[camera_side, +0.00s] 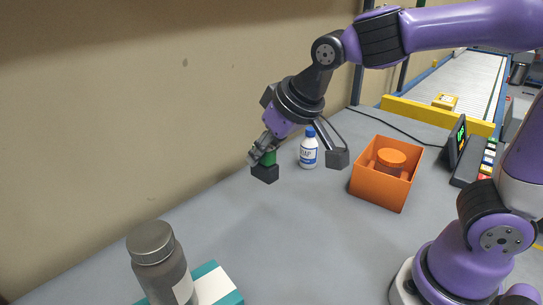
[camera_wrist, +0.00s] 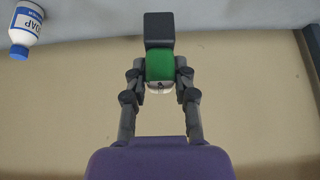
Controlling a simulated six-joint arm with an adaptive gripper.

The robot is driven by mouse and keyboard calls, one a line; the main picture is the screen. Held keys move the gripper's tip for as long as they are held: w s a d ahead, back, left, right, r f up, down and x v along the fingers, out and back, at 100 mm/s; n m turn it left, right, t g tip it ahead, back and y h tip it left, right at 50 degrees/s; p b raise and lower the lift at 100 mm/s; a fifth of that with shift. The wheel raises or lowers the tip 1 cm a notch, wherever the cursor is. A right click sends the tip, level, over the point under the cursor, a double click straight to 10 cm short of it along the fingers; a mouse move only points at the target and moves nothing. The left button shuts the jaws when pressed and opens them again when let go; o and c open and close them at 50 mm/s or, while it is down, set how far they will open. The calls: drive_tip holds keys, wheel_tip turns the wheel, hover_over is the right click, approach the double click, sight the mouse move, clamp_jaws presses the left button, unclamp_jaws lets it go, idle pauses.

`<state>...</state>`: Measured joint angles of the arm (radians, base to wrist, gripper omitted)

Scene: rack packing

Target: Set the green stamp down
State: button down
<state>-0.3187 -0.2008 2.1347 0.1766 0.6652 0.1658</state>
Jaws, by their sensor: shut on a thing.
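The green stamp (camera_side: 269,157) has a green body and a dark block at one end. My gripper (camera_side: 262,152) is shut on it at the back of the grey table near the wall. In the wrist view the green stamp (camera_wrist: 160,66) sits between the two fingers of my gripper (camera_wrist: 160,80), with its dark block beyond the fingertips. In the side view the dark block is at the lower end. I cannot tell whether it touches the table.
A white soap bottle (camera_side: 309,150) with a blue cap stands just right of the stamp. An orange bin (camera_side: 380,190) holding an orange-lidded item is further right. A grey jar (camera_side: 160,265) and a teal-and-white box (camera_side: 217,283) are at the front left. The middle table is clear.

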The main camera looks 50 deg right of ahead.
drive_tip(key=s+a+f, duration=0.2)
drive_tip(key=a+f, duration=0.2)
drive_tip(key=a, duration=0.2)
drive_tip(key=shift+n, duration=0.3)
drive_tip(key=w+d+f, duration=0.4)
drive_tip(key=d, duration=0.1)
drive_tip(key=w+d+f, duration=0.2)
drive_tip(key=d, duration=0.1)
drive_tip(key=shift+w+d+f, duration=0.25)
drive_tip(key=shift+f, duration=2.15)
drive_tip(key=shift+f, duration=0.15)
drive_tip(key=c, duration=0.7)
unclamp_jaws()
